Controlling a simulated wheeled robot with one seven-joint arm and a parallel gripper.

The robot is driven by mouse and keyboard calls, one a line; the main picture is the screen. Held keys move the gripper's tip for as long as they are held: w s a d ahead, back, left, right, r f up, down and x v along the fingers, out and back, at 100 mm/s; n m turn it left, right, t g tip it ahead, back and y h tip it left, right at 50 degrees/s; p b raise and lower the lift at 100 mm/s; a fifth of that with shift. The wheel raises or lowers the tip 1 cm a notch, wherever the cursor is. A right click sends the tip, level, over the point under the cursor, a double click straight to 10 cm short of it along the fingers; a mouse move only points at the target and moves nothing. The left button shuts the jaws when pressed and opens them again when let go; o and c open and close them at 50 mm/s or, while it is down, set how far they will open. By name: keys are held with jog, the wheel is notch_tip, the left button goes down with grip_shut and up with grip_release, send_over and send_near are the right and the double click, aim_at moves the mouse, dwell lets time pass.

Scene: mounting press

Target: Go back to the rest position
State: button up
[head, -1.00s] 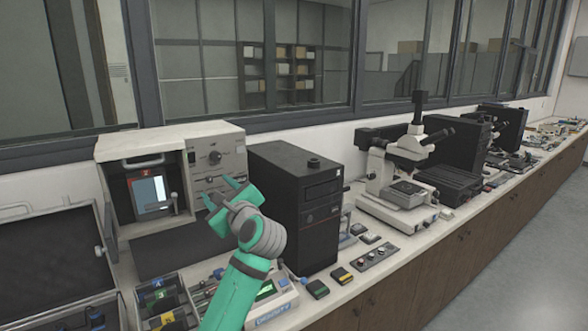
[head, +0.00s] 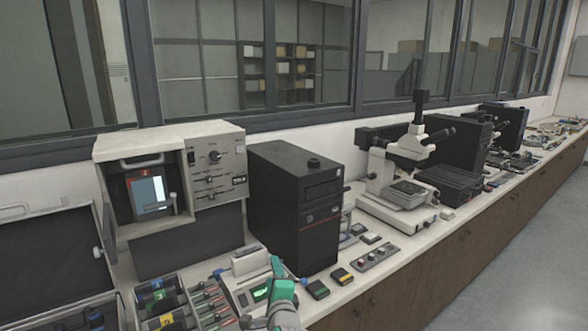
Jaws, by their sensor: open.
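My gripper (head: 264,292) is low at the bottom edge of the head view, in front of the beige instrument with a green display (head: 260,294). One teal finger points up and the jaws are apart. I see nothing between them. The lower part of the gripper and most of my arm are out of frame. The beige mounting press (head: 212,172) stands at the back left with its front chamber (head: 148,190) in view. My gripper is well apart from it.
A black computer tower (head: 300,205) stands right of the press. A microscope (head: 405,165) is farther right. A tray with coloured labels (head: 158,297) and an open dark case (head: 50,258) are at the left. Small boxes (head: 342,276) lie near the bench's front edge.

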jog(key=s+d+f+n+h, duration=0.2)
jog(key=s+d+f+n, duration=0.3)
jog(key=s+f, duration=0.7)
jog(key=s+d+f+n+h, duration=0.1)
jog(key=s+d+f+n, duration=0.4)
jog(key=s+f, duration=0.65)
jog(key=s+a+r+n, duration=0.2)
jog(key=s+n, duration=0.2)
jog(key=s, duration=1.2)
jog(key=s+a+r+n, duration=0.2)
jog(key=s+r+n, duration=0.1)
jog(key=s, duration=1.4)
jog(key=shift+r+n+g, duration=0.15)
jog(key=shift+n+g, duration=0.15)
jog(key=shift+n, duration=0.3)
